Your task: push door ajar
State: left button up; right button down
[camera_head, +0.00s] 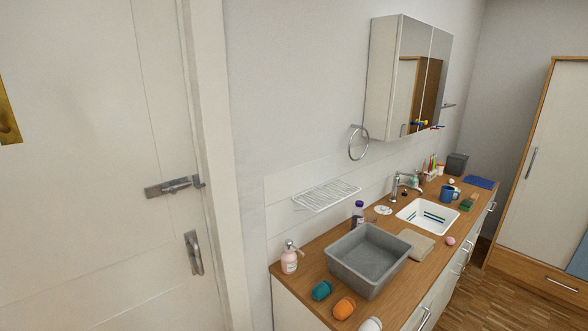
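A white panelled door (90,180) fills the left of the head view. Its right edge lies along the pale door frame (217,150), with no clear gap showing. A grey metal slide bolt (172,187) is mounted across the door near that edge, and its end reaches to the frame. A metal pull handle (194,252) sits below the bolt. The left part and the bottom of the door are outside the picture. Neither of my grippers shows in this view.
Right of the frame stands a wooden counter (310,262) with a grey basin (340,272), a pink soap bottle (289,260), a sink (428,214) and several small items. A mirror cabinet (380,75) hangs above. A wardrobe (545,160) stands at the far right. Wooden floor (500,308) shows before it.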

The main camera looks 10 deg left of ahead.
aim_at(94, 107)
jog(key=j+u, duration=0.15)
jog(key=u, duration=1.5)
jog(key=k+j, duration=0.05)
